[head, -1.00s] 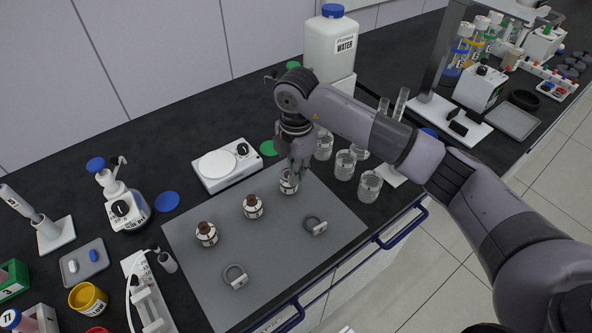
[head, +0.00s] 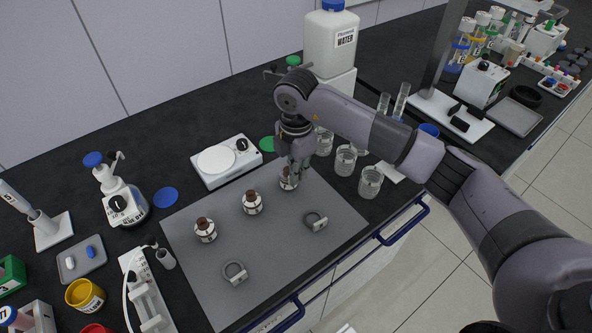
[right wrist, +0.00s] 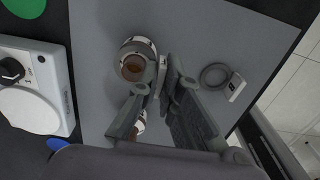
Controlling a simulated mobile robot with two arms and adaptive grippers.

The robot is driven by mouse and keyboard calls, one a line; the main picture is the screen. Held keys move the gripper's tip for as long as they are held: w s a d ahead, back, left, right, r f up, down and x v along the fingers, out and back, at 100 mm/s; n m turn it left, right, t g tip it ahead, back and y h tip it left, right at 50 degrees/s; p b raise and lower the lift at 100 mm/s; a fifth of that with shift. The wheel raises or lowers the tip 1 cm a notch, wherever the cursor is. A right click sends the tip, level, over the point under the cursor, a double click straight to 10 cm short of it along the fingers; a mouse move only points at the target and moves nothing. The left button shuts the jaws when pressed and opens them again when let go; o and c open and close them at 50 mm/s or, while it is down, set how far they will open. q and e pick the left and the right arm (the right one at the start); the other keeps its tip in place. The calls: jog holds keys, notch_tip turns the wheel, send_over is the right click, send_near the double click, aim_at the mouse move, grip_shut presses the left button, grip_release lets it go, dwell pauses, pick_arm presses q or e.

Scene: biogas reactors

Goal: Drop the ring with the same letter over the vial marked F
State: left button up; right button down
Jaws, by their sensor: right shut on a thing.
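Three brown-capped vials stand on the grey mat (head: 262,268): a left vial (head: 205,230), a middle vial (head: 252,202) and a far-right vial (head: 288,180). My right gripper (head: 296,168) is down at the far-right vial. In the right wrist view its fingers (right wrist: 167,82) are shut on the pale tab of a ring (right wrist: 161,74) beside that vial (right wrist: 135,64). The held ring's band appears to be around the vial, though its height is unclear. Two other tabbed rings lie flat, one front left (head: 234,272) and one right (head: 315,221). My left gripper is out of view.
A white hotplate (head: 226,162) stands behind the mat. A water container (head: 330,45) is behind. The mat's front is clear apart from the two rings.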

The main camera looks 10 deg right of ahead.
jog(key=c, duration=1.7)
grip_release()
jog(key=o, duration=0.4)
jog(key=shift+r, duration=0.1)
jog(key=shift+r+p, duration=2.45)
jog(key=shift+r, duration=1)
